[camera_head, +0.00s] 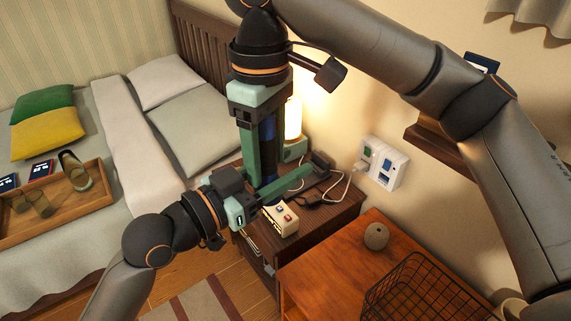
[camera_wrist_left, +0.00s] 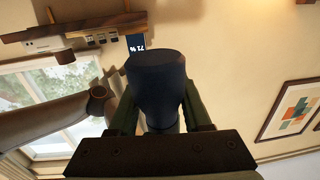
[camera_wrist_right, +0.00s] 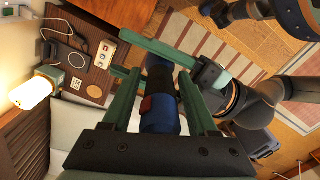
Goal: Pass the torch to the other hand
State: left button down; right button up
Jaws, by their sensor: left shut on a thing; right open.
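The torch (camera_head: 268,131) is a dark blue cylinder, upright above the bedside table. My left gripper (camera_head: 272,188) comes in from the left and is shut on its lower part. In the left wrist view the torch's broad dark end (camera_wrist_left: 158,75) rises between the left fingers. My right gripper (camera_head: 264,160) points down from above with its fingers open on either side of the upper part. In the right wrist view the torch (camera_wrist_right: 160,115), with a reddish patch on its side, lies between the right fingers. Whether the right fingers touch it I cannot tell.
Below stands a dark bedside table (camera_head: 318,222) with a lit lamp (camera_head: 293,118), cables and a small cream box (camera_head: 281,220). A wooden table (camera_head: 335,275) with a wire basket (camera_head: 425,290) is at the lower right. The bed with a wooden tray (camera_head: 85,205) is at left.

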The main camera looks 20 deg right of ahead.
notch_tip(320, 180, up, 12)
jog(key=shift+f, duration=0.1)
jog(key=shift+w+a+f, duration=0.15)
jog(key=shift+w, duration=0.1)
jog(key=w+a+f+m+y, duration=0.1)
jog(key=w+a+f, duration=0.1)
jog(key=w+f, duration=0.45)
jog(key=w+d+f+m+t, duration=0.1)
jog(key=w+d+f, duration=0.15)
jog(key=f, duration=0.75)
jog(key=w+d+f+m+t, duration=0.1)
jog(key=w+d+f, duration=0.15)
jog(key=f, duration=0.75)
jog(key=w+d+f+m+t, duration=0.1)
jog(key=w+d+f, duration=0.15)
jog(key=f, duration=0.75)
jog(key=s+a+f+n+t+y, duration=0.1)
jog(key=s+a+f+t+y, duration=0.1)
jog(key=s+a+f+y, duration=0.85)
jog(key=s+d+f+m+t+h, duration=0.1)
jog(key=s+d+f+t+h, duration=0.1)
jog(key=s+d+f+h, duration=0.2)
jog(key=s+d+f+m+t+h, duration=0.2)
jog(key=s+d+f+h, duration=0.3)
jog(key=s+d, duration=0.5)
jog(key=s, duration=0.3)
jog(key=shift+f+m, duration=0.3)
jog(key=shift+f, duration=0.05)
